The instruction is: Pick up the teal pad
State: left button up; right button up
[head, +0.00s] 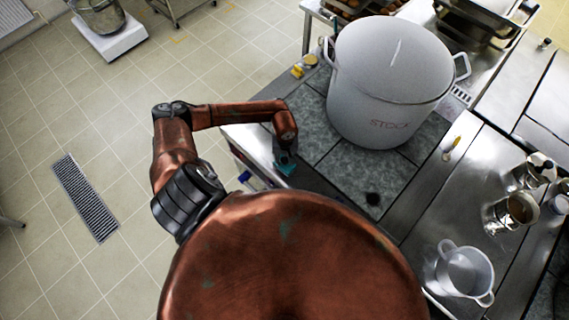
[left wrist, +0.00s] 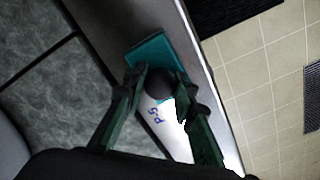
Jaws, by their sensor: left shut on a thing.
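The teal pad (left wrist: 150,52) lies at the metal counter edge in the left wrist view, just beyond my fingertips. In the head view a bit of the teal pad (head: 286,169) shows under my left gripper (head: 284,157). In the left wrist view my left gripper (left wrist: 162,84) is shut on a dark round knob (left wrist: 159,82) that stands over the pad and seems to belong to it. The fingers hide part of the pad. I cannot tell whether the pad touches the counter. My right gripper is not in view.
A white piece with blue lettering (left wrist: 160,118) lies beside the pad. A large stockpot (head: 385,85) stands on the grey stove top (head: 340,165) to the right of my left gripper. A white two-handled pot (head: 464,272) stands at the lower right.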

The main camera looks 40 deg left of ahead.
aim_at(285, 161)
pick_arm(q)
grip_shut()
jog(key=shift+w+r+b, duration=0.1)
jog(key=shift+r+b, duration=0.3)
jog(key=shift+r, duration=0.1)
jog(key=r, duration=0.1)
jog(key=r+b, duration=0.1)
jog(key=shift+s+d+r, duration=0.2)
jog(key=shift+s+r, duration=0.1)
jog(key=shift+r, duration=0.05)
jog(key=s+d+r+b, duration=0.4)
jog(key=s+d+r, duration=0.4)
jog(key=s+r, duration=0.1)
jog(key=shift+s+d+r+b, duration=0.15)
jog(key=shift+s+d+b, duration=0.2)
jog(key=shift+s, duration=0.25)
